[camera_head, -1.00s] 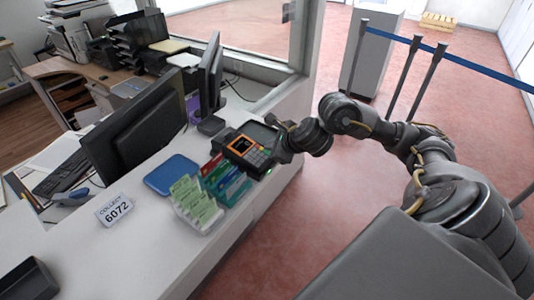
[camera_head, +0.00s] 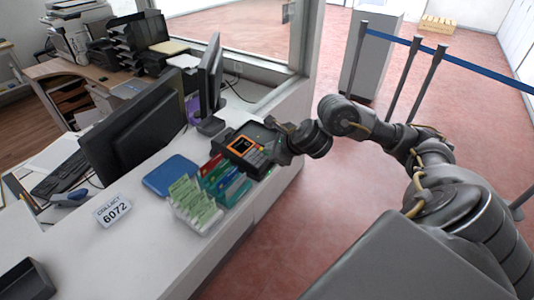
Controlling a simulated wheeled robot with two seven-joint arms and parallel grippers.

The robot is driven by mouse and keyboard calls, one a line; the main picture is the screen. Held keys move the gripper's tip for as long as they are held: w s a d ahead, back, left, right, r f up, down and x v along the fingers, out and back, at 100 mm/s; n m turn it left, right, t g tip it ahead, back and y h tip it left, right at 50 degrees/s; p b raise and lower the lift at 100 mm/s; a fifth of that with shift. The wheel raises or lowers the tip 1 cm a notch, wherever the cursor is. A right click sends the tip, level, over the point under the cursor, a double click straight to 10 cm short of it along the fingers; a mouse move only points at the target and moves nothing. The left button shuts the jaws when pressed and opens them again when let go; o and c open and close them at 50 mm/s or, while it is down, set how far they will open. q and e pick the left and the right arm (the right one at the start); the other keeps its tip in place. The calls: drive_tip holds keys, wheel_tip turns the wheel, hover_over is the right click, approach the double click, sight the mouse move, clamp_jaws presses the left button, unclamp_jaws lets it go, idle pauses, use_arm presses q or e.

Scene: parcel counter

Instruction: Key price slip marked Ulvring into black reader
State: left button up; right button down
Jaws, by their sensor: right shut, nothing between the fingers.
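The black reader (camera_head: 242,148), with an orange-framed screen and a grey keypad, stands on the white counter near its right edge. My right gripper (camera_head: 270,155) is shut and empty, at the reader's right side by the keypad; I cannot tell whether it touches the keys. A sign reading "COLLECT 6072" (camera_head: 113,210) stands on the counter at the left. No slip marked Ulvring can be made out. My left gripper is not in view.
A clear holder with green and red cards (camera_head: 195,205) stands just in front of the reader. A blue tray (camera_head: 170,176) lies beside it. Black monitors (camera_head: 135,135) stand behind. A dark tray (camera_head: 27,282) is at lower left. The counter's front is bare.

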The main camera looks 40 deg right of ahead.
drive_tip(key=shift+r, duration=0.1)
drive_tip(key=shift+s+r+p, duration=0.15)
drive_tip(key=shift+r+p, duration=0.4)
drive_tip(key=shift+r, duration=0.05)
drive_tip(key=r+p, duration=0.2)
drive_tip(key=s+r+p, duration=0.1)
drive_tip(key=r+p, duration=0.1)
drive_tip(key=shift+d+r, duration=0.2)
drive_tip(key=shift+r, duration=0.2)
idle(0.4)
